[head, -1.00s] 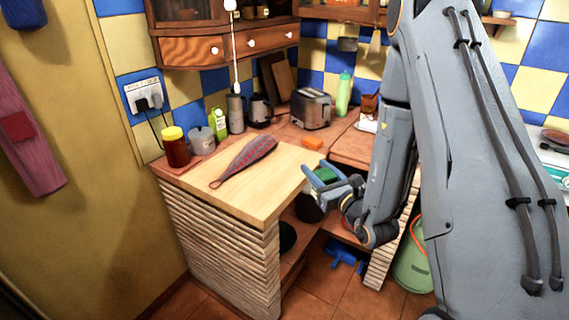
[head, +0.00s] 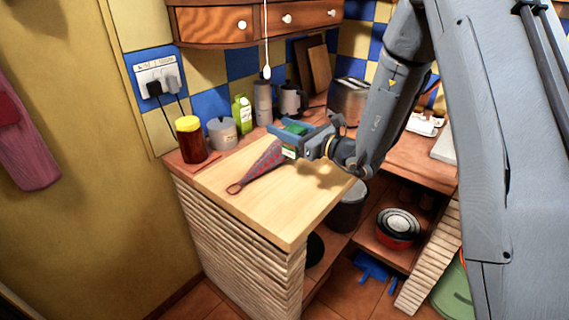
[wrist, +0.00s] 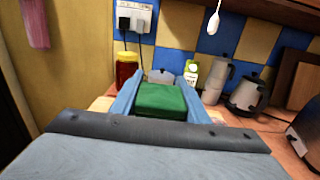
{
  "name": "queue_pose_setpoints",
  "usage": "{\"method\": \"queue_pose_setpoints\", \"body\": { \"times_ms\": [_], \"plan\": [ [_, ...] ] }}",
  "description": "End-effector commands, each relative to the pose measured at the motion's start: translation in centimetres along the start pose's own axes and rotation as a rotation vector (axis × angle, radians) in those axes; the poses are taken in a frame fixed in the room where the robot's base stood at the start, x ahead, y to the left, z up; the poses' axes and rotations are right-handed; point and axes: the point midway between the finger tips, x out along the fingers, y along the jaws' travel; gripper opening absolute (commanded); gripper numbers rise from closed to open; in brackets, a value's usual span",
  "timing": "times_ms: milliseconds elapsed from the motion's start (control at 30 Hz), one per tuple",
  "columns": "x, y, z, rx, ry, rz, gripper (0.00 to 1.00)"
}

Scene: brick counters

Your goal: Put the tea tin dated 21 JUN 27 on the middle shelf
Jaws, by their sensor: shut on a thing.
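My gripper (head: 288,137) is shut on a green tin (head: 294,129), held in the air above the wooden board on the counter. A white label shows on the tin's lower side in the head view, but its date is too small to read. In the wrist view the tin's plain green top (wrist: 160,98) sits between the two blue fingers. Open shelves (head: 378,233) show under the counter to the right of the board.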

Motion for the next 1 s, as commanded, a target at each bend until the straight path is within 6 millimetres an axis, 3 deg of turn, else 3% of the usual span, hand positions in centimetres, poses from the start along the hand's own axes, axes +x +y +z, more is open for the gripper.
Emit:
{"method": "queue_pose_setpoints", "body": {
  "times_ms": [300, 567, 800, 1000],
  "plan": [
    [0.0, 0.0, -4.4, 0.003, 0.002, 0.001, 0.13],
    [0.1, 0.1, -6.2, 0.003, 0.002, 0.002, 0.13],
    [0.0, 0.1, -9.1, 0.003, 0.001, 0.002, 0.13],
    [0.1, 0.1, -9.7, 0.0, 0.0, 0.002, 0.13]
  ]
}}
